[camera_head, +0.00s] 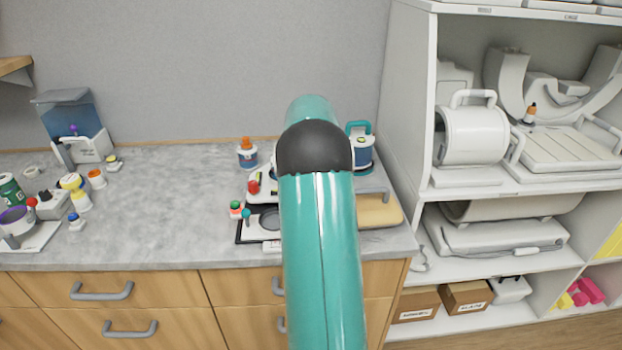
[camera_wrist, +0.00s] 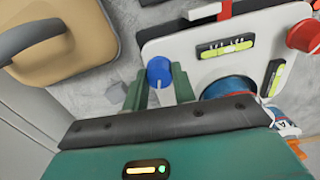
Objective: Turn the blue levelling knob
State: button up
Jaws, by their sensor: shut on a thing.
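The blue levelling knob (camera_wrist: 159,71) shows in the wrist view at the lower left corner of a white levelling plate (camera_wrist: 205,68). My gripper (camera_wrist: 159,86) has one green finger on each side of the knob and is shut on it. The knob's round top shows above the fingers, and a pale stem shows below it. The plate bears two yellow-green bubble vials (camera_wrist: 226,47) and a red knob (camera_wrist: 303,35) at the right. In the camera_head view my teal arm hides the gripper and the blue knob.
A tan pad with a grey handle (camera_wrist: 62,50) lies left of the plate in the wrist view. A blue round part (camera_wrist: 230,88) is close to my gripper, partly hidden. In the camera_head view an orange-capped bottle (camera_head: 246,153) stands behind the plate. The grey counter (camera_head: 165,200) is clear at its middle.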

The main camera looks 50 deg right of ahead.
jog(key=shift+m, duration=0.5)
jog(key=o, duration=1)
jog(key=shift+r, duration=0.1)
notch_tip(320, 180, up, 14)
jog(key=shift+w+d+f, duration=0.1)
jog(key=shift+w+f, duration=0.05)
dwell(0.3)
